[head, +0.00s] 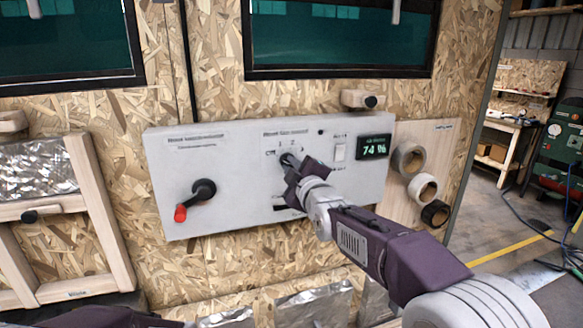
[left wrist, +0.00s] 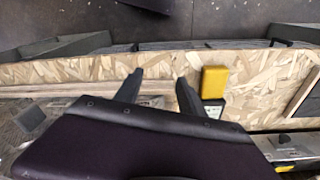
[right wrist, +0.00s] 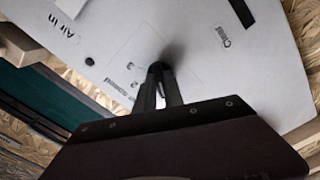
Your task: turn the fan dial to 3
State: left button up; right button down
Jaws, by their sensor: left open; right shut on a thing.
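The fan dial (right wrist: 158,68) is a small black knob on the light grey control panel (head: 225,150). Printed numbers show beside it in the right wrist view, but I cannot read where the pointer stands. My right gripper (head: 290,163) is at the dial, in front of the panel. In the right wrist view the right gripper's fingers (right wrist: 160,88) are close together on the knob and hide most of it. My left gripper (left wrist: 160,82) is open, low down and away from the panel, with nothing between its fingers.
A black crank with a red handle (head: 180,213) is left of the dial. Tape rolls (head: 410,160) hang further right. A yellow block (left wrist: 214,81) is beside my left gripper's fingers.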

pick_arm(q)
notch_tip(320, 180, down, 5)
jog(key=b, duration=0.4)
jog(key=shift+r+b, duration=0.1)
jog(key=shift+b, duration=0.2)
jog(key=shift+f+b, duration=1.1)
jog(key=shift+f, duration=0.25)
pick_arm(e)
jog(key=m, duration=2.3)
jog(key=shift+f+m, duration=0.3)
pick_arm(q)
jog(key=shift+b, duration=0.3)
pick_arm(e)
jog(key=c, duration=1.7)
grip_release()
jog(key=shift+o, duration=1.3)
jog(key=shift+r, duration=0.15)
